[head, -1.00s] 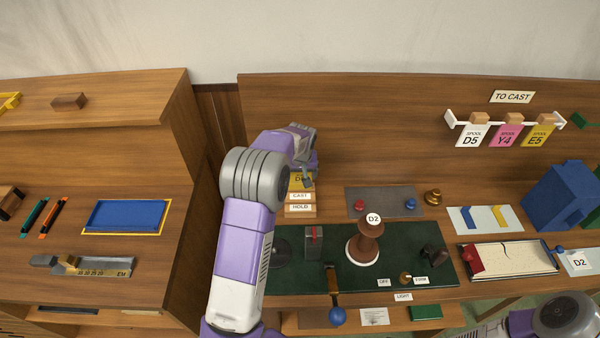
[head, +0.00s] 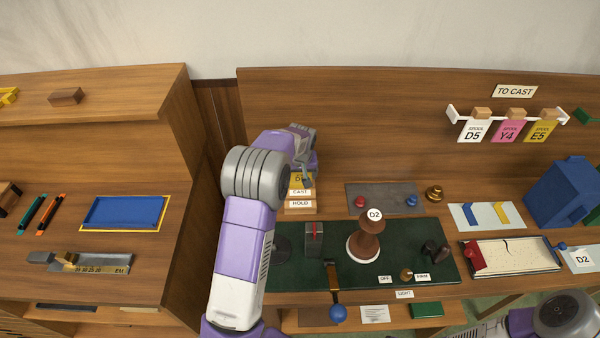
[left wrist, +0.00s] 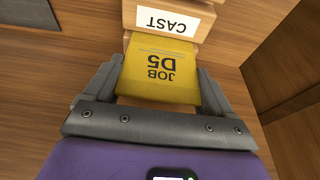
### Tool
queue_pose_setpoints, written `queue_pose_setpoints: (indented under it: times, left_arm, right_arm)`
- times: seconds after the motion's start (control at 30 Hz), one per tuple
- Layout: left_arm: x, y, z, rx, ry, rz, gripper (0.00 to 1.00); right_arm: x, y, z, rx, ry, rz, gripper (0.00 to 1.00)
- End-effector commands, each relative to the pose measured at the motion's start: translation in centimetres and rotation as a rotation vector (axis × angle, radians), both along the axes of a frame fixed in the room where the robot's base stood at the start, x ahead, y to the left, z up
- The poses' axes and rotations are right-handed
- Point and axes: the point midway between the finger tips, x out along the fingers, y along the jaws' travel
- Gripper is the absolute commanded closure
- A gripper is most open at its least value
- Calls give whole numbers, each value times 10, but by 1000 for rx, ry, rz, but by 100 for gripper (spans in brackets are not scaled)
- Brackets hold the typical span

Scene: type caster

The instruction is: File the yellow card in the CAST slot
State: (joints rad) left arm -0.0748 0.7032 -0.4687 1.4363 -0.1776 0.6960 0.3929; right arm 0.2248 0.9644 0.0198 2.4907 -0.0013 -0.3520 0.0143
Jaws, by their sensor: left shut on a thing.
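The yellow card (left wrist: 160,68), printed JOB D5, is between the fingers of my left gripper (left wrist: 160,85) in the left wrist view. The gripper is shut on it. The card's far end meets the wooden block with the CAST label (left wrist: 168,22); I cannot tell how deep it sits in the slot. In the head view the yellow card (head: 299,181) shows just behind the CAST label (head: 301,192), partly hidden by my left gripper (head: 305,177). The HOLD label (head: 300,203) is on the block's lower step. My right gripper is out of view.
A spool marked D2 (head: 367,240) stands on a green mat (head: 330,270) to the right. Cards D5, Y4 and E5 hang from a white rail (head: 490,117) below the TO CAST sign (head: 514,91). The wooden back panel (head: 360,130) rises close behind the card block.

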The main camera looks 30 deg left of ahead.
Motion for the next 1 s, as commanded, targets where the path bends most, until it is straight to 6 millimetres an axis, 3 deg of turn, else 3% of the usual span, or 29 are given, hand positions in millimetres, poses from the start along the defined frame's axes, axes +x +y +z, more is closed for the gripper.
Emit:
queue_pose_setpoints:
  times: [0.9, 0.93, 1.0]
  left_arm:
    - [0, 0, -19, -1, 1, 0, 44]
    - [0, 0, -19, -1, 1, 0, 11]
    - [0, 0, -18, -1, 1, 0, 1]
  right_arm:
    - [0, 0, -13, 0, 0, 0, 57]
    - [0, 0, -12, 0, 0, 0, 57]
    - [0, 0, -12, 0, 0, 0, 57]
